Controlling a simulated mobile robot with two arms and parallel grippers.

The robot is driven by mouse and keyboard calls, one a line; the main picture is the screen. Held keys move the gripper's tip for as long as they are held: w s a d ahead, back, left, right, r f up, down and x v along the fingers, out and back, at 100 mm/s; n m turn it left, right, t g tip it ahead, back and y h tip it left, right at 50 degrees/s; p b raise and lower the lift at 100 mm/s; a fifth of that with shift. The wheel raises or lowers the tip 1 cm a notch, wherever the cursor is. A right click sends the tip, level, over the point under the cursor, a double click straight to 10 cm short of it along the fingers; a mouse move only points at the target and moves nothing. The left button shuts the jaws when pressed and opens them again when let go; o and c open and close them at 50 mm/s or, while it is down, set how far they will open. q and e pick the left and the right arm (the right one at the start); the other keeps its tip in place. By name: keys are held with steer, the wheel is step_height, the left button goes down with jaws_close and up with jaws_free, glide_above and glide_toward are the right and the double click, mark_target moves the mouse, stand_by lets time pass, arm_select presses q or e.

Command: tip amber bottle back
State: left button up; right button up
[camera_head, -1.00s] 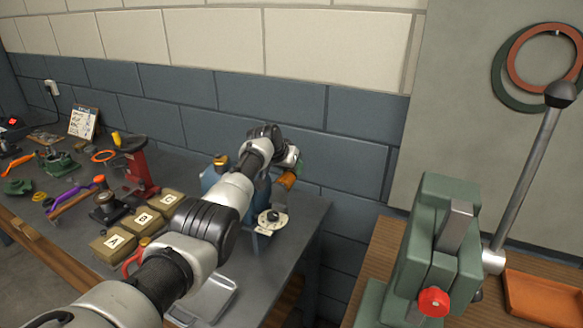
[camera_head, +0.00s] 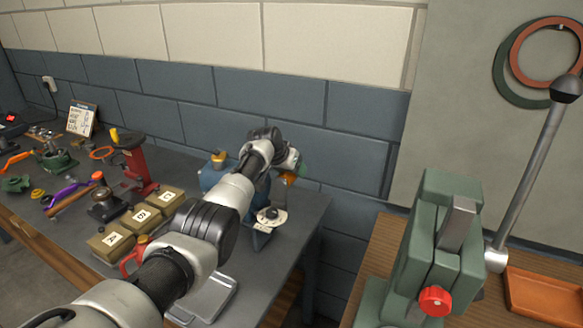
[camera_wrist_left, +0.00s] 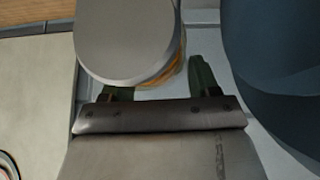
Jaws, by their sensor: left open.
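My left arm reaches over the grey workbench, and its gripper (camera_head: 297,168) is at the far right end, by the wall. A small patch of the amber bottle (camera_head: 289,179) shows just below the gripper; the rest is hidden. In the left wrist view, the green fingers of the gripper (camera_wrist_left: 160,80) are apart. A large grey rounded part (camera_wrist_left: 125,40) lies in front of them, with an amber edge (camera_wrist_left: 173,74) showing beside it. I cannot tell whether the fingers touch the bottle. My right gripper is not in view.
A blue machine (camera_head: 210,176) with a round dial (camera_head: 270,217) stands near the gripper. Lettered boxes (camera_head: 140,217), a red stand (camera_head: 137,165) and a metal tray (camera_head: 209,298) are on the bench (camera_head: 285,262). A green press (camera_head: 410,255) stands on the right-hand bench.

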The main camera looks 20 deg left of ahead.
arm_select(q)
steer(key=shift+p+v, duration=0.3)
steer(key=shift+v, duration=0.85)
steer(key=b+v, duration=0.1)
steer(key=v, duration=0.7)
steer(key=shift+s+a+r, duration=0.1)
steer(key=shift+s, duration=0.1)
